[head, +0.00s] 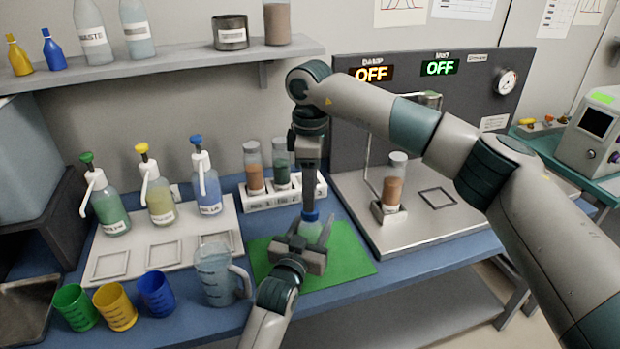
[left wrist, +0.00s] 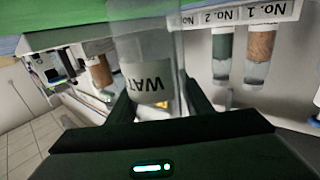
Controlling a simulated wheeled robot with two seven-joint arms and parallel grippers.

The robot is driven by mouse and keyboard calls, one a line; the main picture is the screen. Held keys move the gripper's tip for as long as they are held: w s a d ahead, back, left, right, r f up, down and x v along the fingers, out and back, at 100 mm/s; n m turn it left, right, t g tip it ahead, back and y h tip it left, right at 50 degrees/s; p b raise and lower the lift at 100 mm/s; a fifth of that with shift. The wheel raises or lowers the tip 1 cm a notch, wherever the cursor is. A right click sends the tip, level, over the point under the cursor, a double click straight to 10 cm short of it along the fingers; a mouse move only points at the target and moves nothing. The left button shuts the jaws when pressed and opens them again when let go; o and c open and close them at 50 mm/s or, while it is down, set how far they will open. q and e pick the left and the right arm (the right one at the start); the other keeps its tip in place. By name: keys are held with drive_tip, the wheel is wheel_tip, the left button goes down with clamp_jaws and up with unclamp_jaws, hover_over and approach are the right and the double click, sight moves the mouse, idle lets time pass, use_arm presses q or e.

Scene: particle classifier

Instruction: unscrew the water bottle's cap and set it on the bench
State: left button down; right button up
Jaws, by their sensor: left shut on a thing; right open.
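The water bottle (head: 311,231) stands upright on the green mat (head: 345,262), with its blue cap (head: 310,215) on top. My left gripper (head: 301,250) is shut around the bottle's body from the front. In the left wrist view, which is upside down, the clear bottle (left wrist: 150,50) shows between the jaws with a label reading "WAT". My right gripper (head: 309,205) points straight down from above, open, with its tips just at the cap. Whether the fingers touch the cap is hidden.
A measuring jug (head: 215,275) stands left of the mat. Several coloured cups (head: 115,307) and a white tray (head: 165,235) with spray bottles lie farther left. A tube rack (head: 285,197) stands behind; a metal plate (head: 440,225) is at right. Blue bench (head: 190,325) shows in front.

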drive_tip(key=shift+f, duration=2.1)
drive_tip(key=c, duration=1.1)
